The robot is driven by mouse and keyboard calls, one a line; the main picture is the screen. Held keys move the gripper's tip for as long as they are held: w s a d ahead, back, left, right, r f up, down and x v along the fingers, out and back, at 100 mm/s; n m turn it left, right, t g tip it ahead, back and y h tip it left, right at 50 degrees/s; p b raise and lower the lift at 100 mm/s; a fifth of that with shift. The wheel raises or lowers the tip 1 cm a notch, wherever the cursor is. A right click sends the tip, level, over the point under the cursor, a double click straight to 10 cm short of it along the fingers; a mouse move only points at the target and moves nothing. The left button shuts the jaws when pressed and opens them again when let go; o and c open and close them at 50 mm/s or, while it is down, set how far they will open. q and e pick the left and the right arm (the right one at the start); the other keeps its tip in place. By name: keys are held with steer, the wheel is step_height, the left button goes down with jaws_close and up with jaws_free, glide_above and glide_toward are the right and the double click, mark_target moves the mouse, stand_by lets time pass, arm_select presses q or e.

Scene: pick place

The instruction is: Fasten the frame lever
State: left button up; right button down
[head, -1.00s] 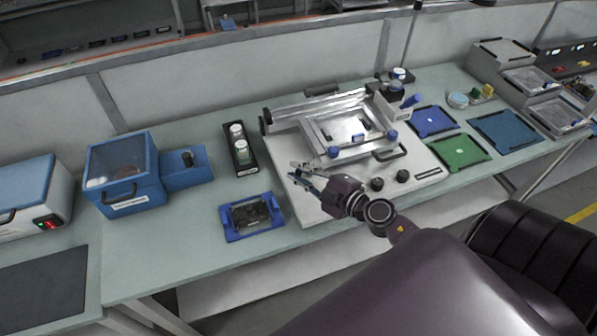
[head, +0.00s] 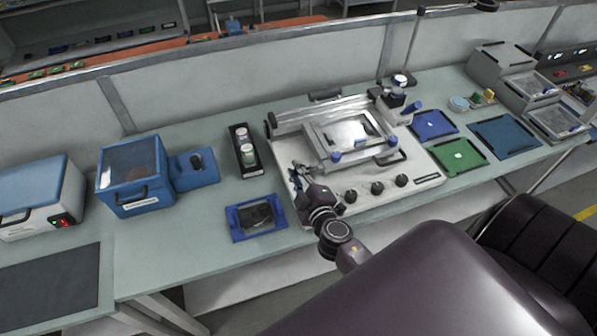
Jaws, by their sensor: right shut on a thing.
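The light grey press (head: 411,183) stands on the bench with a silver frame (head: 315,136) on top. A blue-ended lever (head: 412,107) is at the back right. My right gripper (head: 297,172) is at the press's left front side, left of the left knob and apart from it. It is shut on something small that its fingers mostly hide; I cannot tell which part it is. My left gripper is out of view.
A blue holder (head: 240,236) with a dark board lies left of the press. A black rack (head: 236,158) with jars and a blue box (head: 131,172) stand further left. Blue (head: 434,125) and green (head: 459,154) mats lie on the right. Black knobs (head: 377,188) line the press front.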

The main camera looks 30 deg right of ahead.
steer(key=shift+w+m+g+h+b, duration=0.2)
steer(key=shift+m+h+b, duration=0.2)
steer(key=shift+h, duration=0.2)
steer(key=shift+w+m+g+h+b, duration=0.2)
steer(key=shift+m+h+b, duration=0.1)
steer(key=shift+m+h, duration=0.25)
steer(key=c, duration=1.8)
jaws_free()
steer(key=shift+c, duration=0.2)
steer(key=v, duration=0.7)
steer(key=shift+s+a, duration=0.1)
steer(key=shift+s, duration=0.15)
